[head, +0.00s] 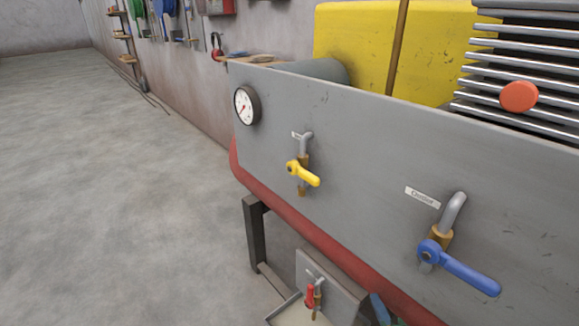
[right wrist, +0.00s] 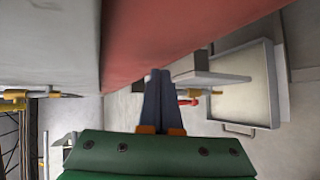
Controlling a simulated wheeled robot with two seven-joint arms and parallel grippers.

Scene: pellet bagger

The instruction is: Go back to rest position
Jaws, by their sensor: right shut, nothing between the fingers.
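My right gripper (right wrist: 159,76) is shut and empty in the right wrist view, its two dark blue fingers pressed together. Its fingertips point toward the underside of the machine's red lower edge (right wrist: 180,35). In the head view only a small blue-grey part of the right gripper (head: 379,309) shows at the bottom, below the red edge and right of a small grey plate with a red-handled valve (head: 310,296). My left gripper is in neither view.
The grey machine panel (head: 345,150) fills the right side, with a gauge (head: 246,105), a yellow-handled valve (head: 303,173) and a blue-handled valve (head: 458,267) sticking out. A tray (right wrist: 245,85) is near the right gripper. Open floor (head: 110,190) lies to the left.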

